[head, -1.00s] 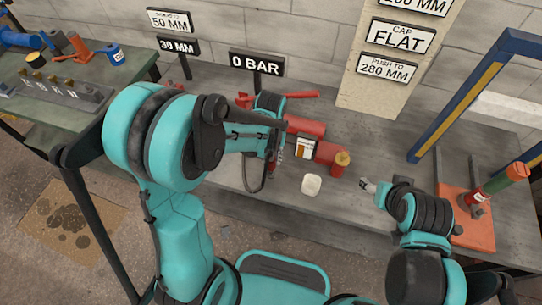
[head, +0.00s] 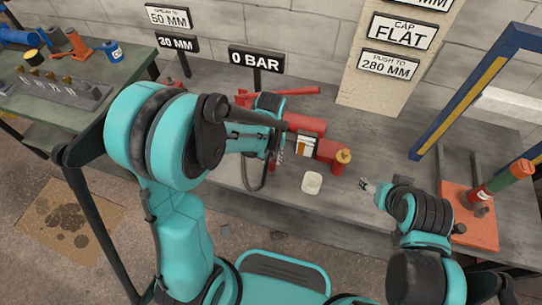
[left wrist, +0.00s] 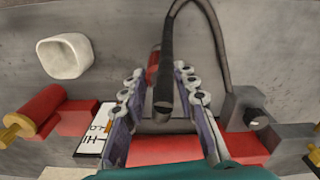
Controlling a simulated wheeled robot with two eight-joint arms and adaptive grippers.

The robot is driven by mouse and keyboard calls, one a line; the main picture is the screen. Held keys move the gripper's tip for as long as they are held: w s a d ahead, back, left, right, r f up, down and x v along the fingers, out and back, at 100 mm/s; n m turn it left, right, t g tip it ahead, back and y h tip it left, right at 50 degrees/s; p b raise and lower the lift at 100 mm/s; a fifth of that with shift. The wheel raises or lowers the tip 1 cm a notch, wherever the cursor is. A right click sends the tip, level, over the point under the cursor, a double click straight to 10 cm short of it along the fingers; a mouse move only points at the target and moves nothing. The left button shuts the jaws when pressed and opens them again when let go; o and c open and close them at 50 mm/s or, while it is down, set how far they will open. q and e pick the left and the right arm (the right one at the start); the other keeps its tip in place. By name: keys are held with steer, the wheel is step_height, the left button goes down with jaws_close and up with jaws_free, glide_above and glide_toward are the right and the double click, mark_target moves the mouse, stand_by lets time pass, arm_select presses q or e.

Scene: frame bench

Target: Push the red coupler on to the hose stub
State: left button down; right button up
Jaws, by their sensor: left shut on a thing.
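My left gripper (left wrist: 160,80) is shut on the red coupler (left wrist: 152,64), which shows as a narrow red strip between its fingertips. A thick black hose end (left wrist: 166,75) in front hides most of the coupler. I cannot make out the hose stub separately, nor whether coupler and stub touch. In the head view the left gripper (head: 277,150) is partly behind my arm, beside the red cylinder (head: 330,150). My right gripper (head: 367,186) is over the bench to the right; its fingers are too small to tell open from shut.
A whitish block (head: 312,183) lies on the grey bench (head: 340,225) front of the red cylinder. A thin black hose (head: 254,187) loops below the left gripper. A blue-yellow frame (head: 470,95) and orange plate (head: 470,235) stand right. The "0 BAR" sign (head: 256,61) stands behind.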

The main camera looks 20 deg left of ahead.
arm_select(q)
steer(key=shift+f+b, duration=0.95)
steer(key=shift+f, duration=0.15)
steer(key=c, duration=1.1)
jaws_free()
steer(key=shift+r, duration=0.1)
step_height(320, 180, up, 12)
steer(key=shift+f, duration=0.1)
steer(key=s+a+r+m+t, duration=0.1)
steer(key=s+a+r+t, duration=0.1)
steer(key=s, duration=0.3)
steer(key=s+a+r+t, duration=0.1)
steer(key=s+a+t, duration=0.1)
steer(key=s+t, duration=0.3)
steer(key=shift+s+a+r+m, duration=0.15)
steer(key=shift+a+r+m, duration=0.2)
steer(key=shift+m, duration=0.05)
